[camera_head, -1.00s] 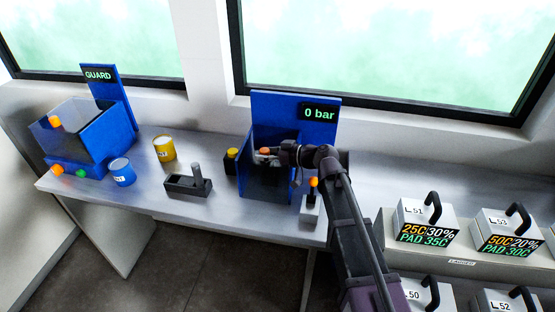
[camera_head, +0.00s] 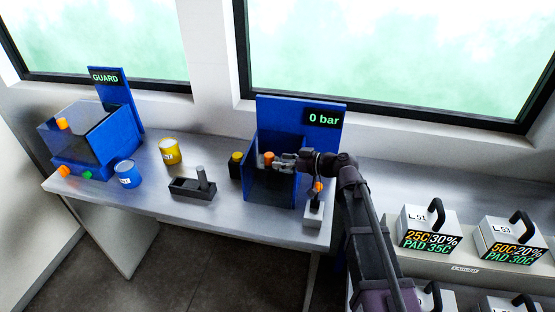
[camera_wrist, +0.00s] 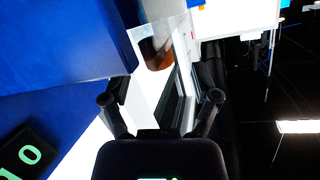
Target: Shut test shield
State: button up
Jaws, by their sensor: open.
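The blue test stand (camera_head: 300,118) with the "0 bar" display is at the middle of the bench. A dark see-through panel (camera_head: 268,187) shows at its lower front, and an orange knob (camera_head: 268,158) is inside its outline. How far the shield is shut is hard to tell. My gripper (camera_head: 279,161) is open and empty, just right of the knob, with a small or no visible gap. In the wrist view, the open fingers (camera_wrist: 161,98) point toward an orange-brown cylinder (camera_wrist: 155,52) beside a clear panel, with nothing between them.
A yellow-topped black block (camera_head: 236,164), a lever box (camera_head: 193,188), yellow can (camera_head: 169,151) and blue can (camera_head: 125,173) stand to the left. The GUARD box (camera_head: 105,140) is at far left. An orange-tipped lever (camera_head: 316,205) stands close under my arm. Handled weights (camera_head: 428,222) are at right.

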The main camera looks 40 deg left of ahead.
jog(key=shift+p+v, duration=0.3)
jog(key=shift+v, duration=1.4)
jog(key=shift+f+p+v, duration=0.2)
jog(key=shift+p+v, duration=0.2)
jog(key=shift+v, duration=1.6)
jog(key=shift+f+p+v, duration=0.2)
jog(key=shift+p+v, duration=0.15)
jog(key=shift+v, duration=1.65)
jog(key=shift+s+d, duration=0.1)
jog(key=shift+d, duration=0.1)
jog(key=shift+r, duration=0.1)
notch_tip(320, 180, up, 9)
jog(key=p, duration=0.9)
jog(key=shift+r, duration=0.15)
jog(key=shift+r+p, duration=0.35)
jog(key=shift+p, duration=0.25)
